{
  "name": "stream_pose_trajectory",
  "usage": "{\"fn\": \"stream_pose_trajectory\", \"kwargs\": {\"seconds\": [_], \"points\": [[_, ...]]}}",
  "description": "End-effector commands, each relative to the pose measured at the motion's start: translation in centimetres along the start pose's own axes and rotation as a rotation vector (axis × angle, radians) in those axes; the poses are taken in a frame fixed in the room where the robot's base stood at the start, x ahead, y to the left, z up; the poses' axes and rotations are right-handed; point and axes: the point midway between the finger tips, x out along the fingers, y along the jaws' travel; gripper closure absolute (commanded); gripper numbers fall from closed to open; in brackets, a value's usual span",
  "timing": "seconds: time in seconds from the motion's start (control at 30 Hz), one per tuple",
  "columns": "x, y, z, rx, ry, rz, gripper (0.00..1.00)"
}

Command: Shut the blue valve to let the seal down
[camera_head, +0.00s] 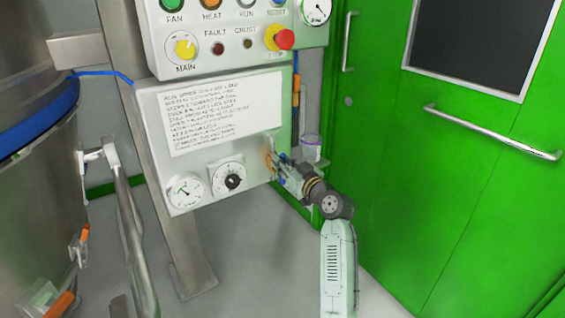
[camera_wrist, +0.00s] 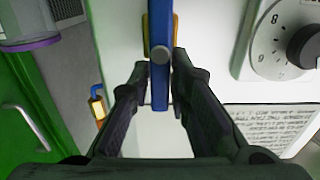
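The blue valve's lever (camera_wrist: 161,88) runs upright in the wrist view, with a grey pivot bolt and a yellowish fitting (camera_wrist: 149,35) behind it. My gripper (camera_wrist: 160,68) has one dark finger on each side of the lever. The right fingertip looks very close to the lever or touching it; a narrow gap shows at the left fingertip. In the head view my gripper (camera_head: 279,172) is at the lower right side of the control panel, where the arm hides most of the valve. A dial gauge (camera_head: 186,190) is at the panel's lower left.
A black knob with a numbered dial (camera_head: 229,180) is left of my gripper. A small blue-and-orange fitting (camera_wrist: 97,104) is beside the panel. A purple-rimmed container (camera_head: 311,148) stands behind my gripper. Green doors (camera_head: 460,170) are at right, a steel vessel (camera_head: 40,210) and rail at left.

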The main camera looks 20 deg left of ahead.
Motion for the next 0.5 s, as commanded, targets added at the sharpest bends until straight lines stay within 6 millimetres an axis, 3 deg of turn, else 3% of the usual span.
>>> {"fn": "stream_pose_trajectory", "kwargs": {"seconds": [0.2,0.5], "points": [[-0.02,0.01,0.00,0.000,0.000,0.000,0.99],[-0.03,0.04,0.00,0.000,0.000,0.001,1.00]]}}
